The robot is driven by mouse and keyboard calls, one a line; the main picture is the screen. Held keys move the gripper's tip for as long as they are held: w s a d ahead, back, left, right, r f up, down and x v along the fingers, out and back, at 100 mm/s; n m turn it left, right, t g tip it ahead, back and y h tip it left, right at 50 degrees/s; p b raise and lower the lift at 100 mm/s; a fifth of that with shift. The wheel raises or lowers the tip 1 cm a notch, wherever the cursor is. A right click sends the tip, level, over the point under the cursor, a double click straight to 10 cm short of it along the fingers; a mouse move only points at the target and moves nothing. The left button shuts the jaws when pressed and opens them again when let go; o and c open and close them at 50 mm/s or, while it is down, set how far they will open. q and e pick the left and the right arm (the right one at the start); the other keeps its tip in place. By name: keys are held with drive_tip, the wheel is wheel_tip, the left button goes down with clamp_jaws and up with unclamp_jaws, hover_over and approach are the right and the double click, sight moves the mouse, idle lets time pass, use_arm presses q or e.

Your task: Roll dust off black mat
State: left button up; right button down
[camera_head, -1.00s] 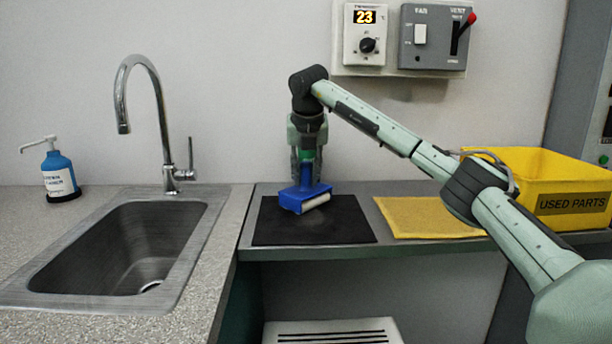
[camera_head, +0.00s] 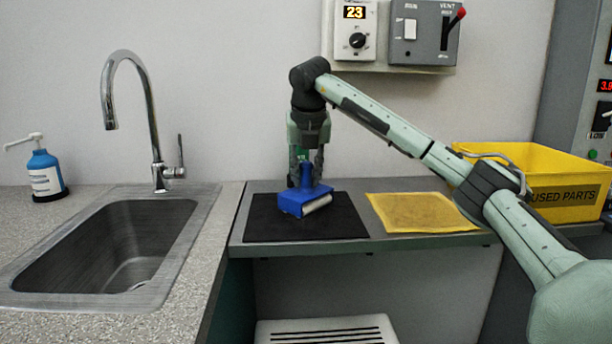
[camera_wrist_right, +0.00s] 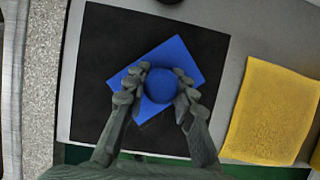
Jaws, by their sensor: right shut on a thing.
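The black mat (camera_head: 345,228) lies flat on the grey counter, right of the sink; it also shows in the right wrist view (camera_wrist_right: 110,45). My right gripper (camera_head: 305,182) points down over the mat and is shut on the blue handle of a lint roller (camera_head: 292,202). In the right wrist view my gripper's fingers (camera_wrist_right: 160,88) close around the round blue handle top. The roller's pale cylinder (camera_head: 317,205) faces front right, low at the mat; I cannot tell whether it touches. No dust can be made out. My left gripper is not in view.
A yellow cloth (camera_head: 420,213) lies right of the mat, with a yellow used parts bin (camera_head: 565,200) beyond. A sink (camera_head: 110,245) with a tall tap (camera_head: 155,130) and a blue bottle (camera_head: 45,175) are left. A control panel (camera_head: 425,35) is on the wall above.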

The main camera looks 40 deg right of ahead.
sight(307, 196)
drive_tip(key=shift+s+a+f+b, duration=0.1)
drive_tip(key=shift+s+a+b, duration=0.4)
drive_tip(key=shift+s, duration=0.5)
drive_tip(key=shift+s+a+f+b, duration=0.1)
drive_tip(key=shift+s+a+b, duration=0.15)
drive_tip(key=shift+s+a, duration=0.6)
drive_tip(key=shift+s+a+r+b, duration=0.1)
drive_tip(key=shift+s+a+b, duration=0.1)
drive_tip(key=shift+s+a, duration=0.4)
drive_tip(key=shift+s+a+r+b, duration=0.1)
drive_tip(key=shift+s+a+b, duration=0.1)
drive_tip(key=shift+s, duration=0.75)
drive_tip(key=shift+s+a+b, duration=0.2)
drive_tip(key=shift+s+a, duration=0.2)
drive_tip(key=shift+s, duration=0.35)
drive_tip(key=shift+f, duration=0.1)
